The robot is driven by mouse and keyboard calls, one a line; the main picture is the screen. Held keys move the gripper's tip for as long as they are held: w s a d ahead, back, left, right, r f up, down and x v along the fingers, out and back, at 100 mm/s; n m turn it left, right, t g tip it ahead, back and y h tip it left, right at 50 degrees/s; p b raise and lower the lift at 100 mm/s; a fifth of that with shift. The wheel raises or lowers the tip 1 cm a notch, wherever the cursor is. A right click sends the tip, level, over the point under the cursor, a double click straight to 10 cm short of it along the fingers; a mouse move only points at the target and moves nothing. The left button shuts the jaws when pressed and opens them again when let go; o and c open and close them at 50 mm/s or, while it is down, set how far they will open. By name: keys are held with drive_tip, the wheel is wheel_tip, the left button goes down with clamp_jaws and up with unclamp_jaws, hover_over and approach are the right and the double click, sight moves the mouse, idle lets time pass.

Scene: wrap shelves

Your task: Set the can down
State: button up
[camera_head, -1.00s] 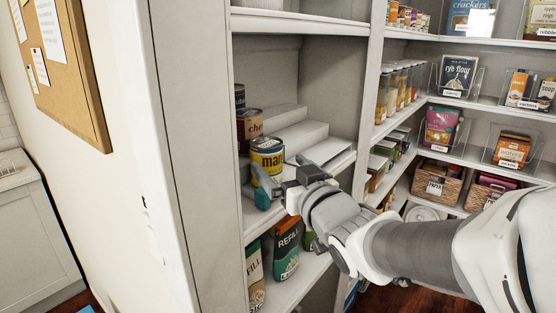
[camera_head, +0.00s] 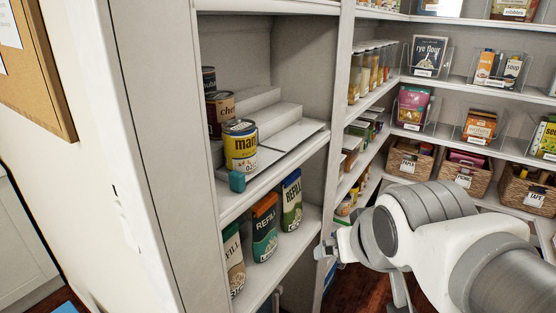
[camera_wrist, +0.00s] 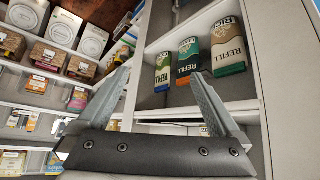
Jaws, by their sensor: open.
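The yellow can (camera_head: 240,150) with a dark blue band stands upright on the shelf (camera_head: 262,183), near its front left in the head view. Two more cans stand behind it: a brown-red can (camera_head: 220,116) and a dark can (camera_head: 209,80). My gripper (camera_head: 326,253) is away from the can, lower and to the right, in front of the shelves. In the wrist view my gripper (camera_wrist: 160,74) shows both fingers spread with nothing between them. The yellow can does not show in the wrist view.
White stepped risers (camera_head: 270,122) lie behind and right. Refill bags (camera_head: 264,228) stand on the shelf below. Wicker baskets (camera_head: 472,177) and boxes fill the right shelves.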

drive_tip(key=s+g, duration=0.1)
drive_tip(key=s, duration=0.1)
drive_tip(key=s+f+g, duration=0.1)
drive_tip(key=s, duration=0.2)
drive_tip(key=shift+s+a+f, duration=0.1)
drive_tip(key=shift+s+f, duration=0.1)
drive_tip(key=shift+s, duration=0.1)
idle(1.0)
